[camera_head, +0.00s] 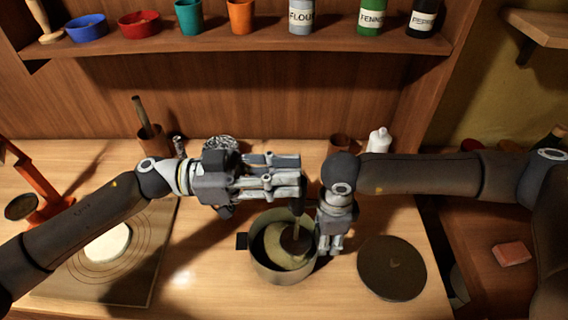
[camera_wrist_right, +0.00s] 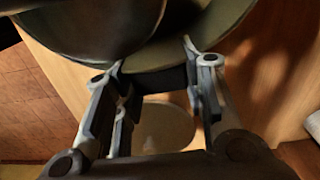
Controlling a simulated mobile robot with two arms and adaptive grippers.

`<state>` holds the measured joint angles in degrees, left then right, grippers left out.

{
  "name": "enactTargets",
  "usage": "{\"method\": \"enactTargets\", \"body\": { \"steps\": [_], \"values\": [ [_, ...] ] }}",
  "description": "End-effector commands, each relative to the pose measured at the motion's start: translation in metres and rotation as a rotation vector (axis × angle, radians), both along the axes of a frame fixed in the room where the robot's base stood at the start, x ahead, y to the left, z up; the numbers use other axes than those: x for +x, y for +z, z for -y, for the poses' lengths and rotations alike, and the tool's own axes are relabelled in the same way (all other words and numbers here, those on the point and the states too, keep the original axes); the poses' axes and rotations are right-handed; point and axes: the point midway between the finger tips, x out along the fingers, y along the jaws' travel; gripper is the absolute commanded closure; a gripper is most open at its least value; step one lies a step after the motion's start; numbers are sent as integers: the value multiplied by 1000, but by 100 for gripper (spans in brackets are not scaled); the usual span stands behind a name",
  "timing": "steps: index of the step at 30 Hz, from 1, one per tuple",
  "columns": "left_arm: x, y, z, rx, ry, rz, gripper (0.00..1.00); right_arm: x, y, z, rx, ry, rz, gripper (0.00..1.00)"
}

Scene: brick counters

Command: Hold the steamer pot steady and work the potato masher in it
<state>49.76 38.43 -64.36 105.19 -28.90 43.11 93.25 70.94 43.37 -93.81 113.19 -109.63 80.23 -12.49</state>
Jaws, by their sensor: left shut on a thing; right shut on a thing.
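The steamer pot (camera_head: 275,274) is a round metal pot on the wooden counter, with a dark side handle on its left. My right gripper (camera_head: 330,248) points down at the pot's right side, shut on its handle. In the right wrist view the two fingertips (camera_wrist_right: 150,62) straddle a dark handle (camera_wrist_right: 152,79) just below the pot's rim. The potato masher (camera_head: 298,206) stands roughly upright, its dark shaft running down into the pot. My left gripper (camera_head: 294,182) is above the pot, shut on the masher's upper part. The masher's lower end is hard to make out.
A dark round lid (camera_head: 392,268) lies right of the pot. A board (camera_head: 142,270) with pale dough (camera_head: 108,243) lies to the left. A white bottle (camera_head: 379,141) and a utensil cup (camera_head: 153,140) stand behind. A shelf (camera_head: 250,48) with bowls and jars runs above.

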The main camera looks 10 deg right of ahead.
Motion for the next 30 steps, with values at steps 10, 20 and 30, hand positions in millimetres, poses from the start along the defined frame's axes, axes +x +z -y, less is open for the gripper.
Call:
{"method": "enactTargets", "body": {
  "steps": [10, 20, 30],
  "values": [
    [0, -35, 0, 0, 0, -3, 100, 0, 1, 0, 1, 0, 1, 100],
    [0, -64, 0, -1, 0, -1, 100, 0, 0, 0, 1, 1, 1, 100],
    [0, -73, 0, -1, -1, 0, 100, 0, 0, 0, 1, 1, 1, 100]
  ]
}}
